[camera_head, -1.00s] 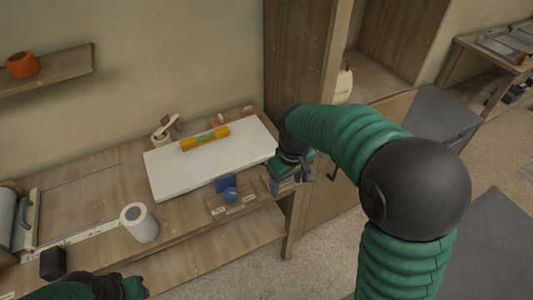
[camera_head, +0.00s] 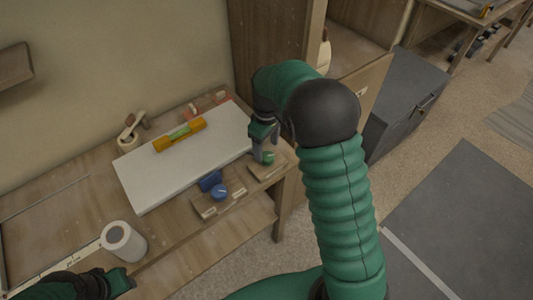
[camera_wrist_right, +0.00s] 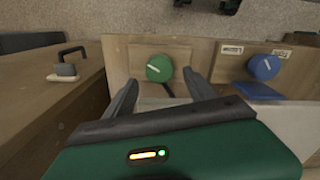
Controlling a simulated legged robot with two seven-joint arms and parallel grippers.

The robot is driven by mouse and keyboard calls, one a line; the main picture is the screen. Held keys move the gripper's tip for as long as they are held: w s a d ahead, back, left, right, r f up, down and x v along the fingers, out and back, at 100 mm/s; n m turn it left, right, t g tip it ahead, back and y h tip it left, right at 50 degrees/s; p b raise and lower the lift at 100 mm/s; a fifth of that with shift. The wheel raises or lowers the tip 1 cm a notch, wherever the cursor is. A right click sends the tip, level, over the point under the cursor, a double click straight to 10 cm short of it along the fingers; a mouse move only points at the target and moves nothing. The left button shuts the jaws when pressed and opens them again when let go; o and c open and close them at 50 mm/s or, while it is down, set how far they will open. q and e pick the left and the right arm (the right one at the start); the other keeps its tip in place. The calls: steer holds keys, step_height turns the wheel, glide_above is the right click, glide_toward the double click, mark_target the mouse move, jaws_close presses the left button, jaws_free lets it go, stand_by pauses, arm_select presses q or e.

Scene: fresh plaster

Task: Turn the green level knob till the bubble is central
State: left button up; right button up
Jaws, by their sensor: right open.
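The green knob (camera_wrist_right: 160,68) sits on a small wooden block and has a pale pointer line. In the head view the green knob (camera_head: 267,158) shows at the front right corner of the white board (camera_head: 150,180). My right gripper (camera_wrist_right: 163,85) is open, with its fingers on either side of the green knob in the wrist view; I cannot tell whether they touch it. A yellow level (camera_head: 180,135) with a green vial lies on the board; the bubble is too small to make out. My left gripper (camera_head: 126,282) is at the bottom left, its jaws unclear.
A blue knob (camera_head: 220,192) with labels stands left of the green one, and also shows in the wrist view (camera_wrist_right: 263,67). A white roll (camera_head: 124,241) stands on the bench. A wooden cabinet (camera_head: 270,40) rises behind my right arm.

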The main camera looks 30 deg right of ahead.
mark_target(267, 155)
steer(key=f, duration=0.3)
steer(key=shift+s+a+f, duration=0.1)
steer(key=shift+s+f, duration=0.05)
steer(key=shift+s, duration=0.15)
steer(key=shift+w+d+f, duration=0.1)
steer(key=shift+d+f, duration=0.15)
steer(key=shift+a+r, duration=0.1)
steer(key=c, duration=1.4)
